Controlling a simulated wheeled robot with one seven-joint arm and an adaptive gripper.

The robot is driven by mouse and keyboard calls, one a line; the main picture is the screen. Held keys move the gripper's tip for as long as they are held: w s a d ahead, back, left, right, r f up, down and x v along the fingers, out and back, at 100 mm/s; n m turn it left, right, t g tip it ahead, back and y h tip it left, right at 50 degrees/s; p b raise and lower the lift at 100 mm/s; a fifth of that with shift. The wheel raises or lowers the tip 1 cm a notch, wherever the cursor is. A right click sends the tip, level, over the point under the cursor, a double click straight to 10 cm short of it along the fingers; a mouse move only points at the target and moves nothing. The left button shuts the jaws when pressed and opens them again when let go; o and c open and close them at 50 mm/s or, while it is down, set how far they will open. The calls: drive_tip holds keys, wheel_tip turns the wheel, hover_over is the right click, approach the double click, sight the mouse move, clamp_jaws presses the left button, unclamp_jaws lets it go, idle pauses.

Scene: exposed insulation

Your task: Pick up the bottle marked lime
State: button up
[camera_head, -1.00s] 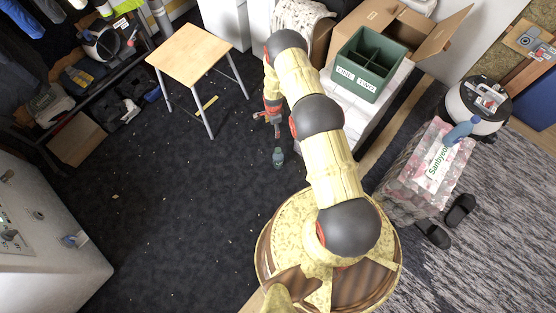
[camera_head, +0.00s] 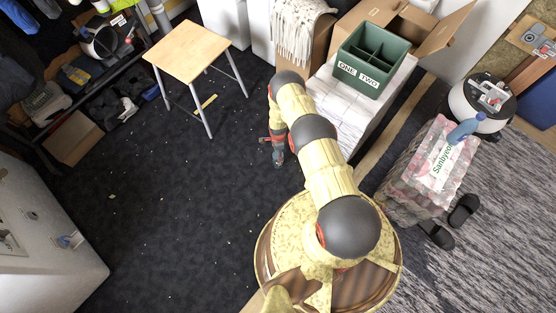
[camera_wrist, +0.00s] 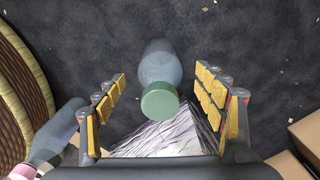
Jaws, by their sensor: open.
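A blue-grey bottle with a green cap (camera_wrist: 160,75) is between my gripper's fingers in the wrist view, cap toward the camera. Dark floor shows around it. My gripper (camera_wrist: 161,86) is open, with one yellow-padded finger on each side and gaps between fingers and bottle. In the head view my gripper (camera_head: 273,146) is low over the dark carpet, and it mostly hides this bottle. A second blue bottle (camera_head: 462,132) lies on the pink-and-white pack at the right; a blue bottle also shows at the lower left of the wrist view (camera_wrist: 54,138). No lime marking is readable.
A green box marked ONE and TWO (camera_head: 371,62) stands on a white stack (camera_head: 340,112) right of my arm. A small wooden table (camera_head: 187,50) stands at upper left. The pink-and-white pack (camera_head: 432,165) and black slippers (camera_head: 463,209) are at right. Carpet at left is mostly clear.

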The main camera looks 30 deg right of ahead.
wheel_tip(320, 180, down, 2)
drive_tip(key=shift+f+b, duration=0.15)
drive_tip(key=shift+b, duration=0.15)
drive_tip(key=c, duration=0.3)
drive_tip(key=c, duration=0.7)
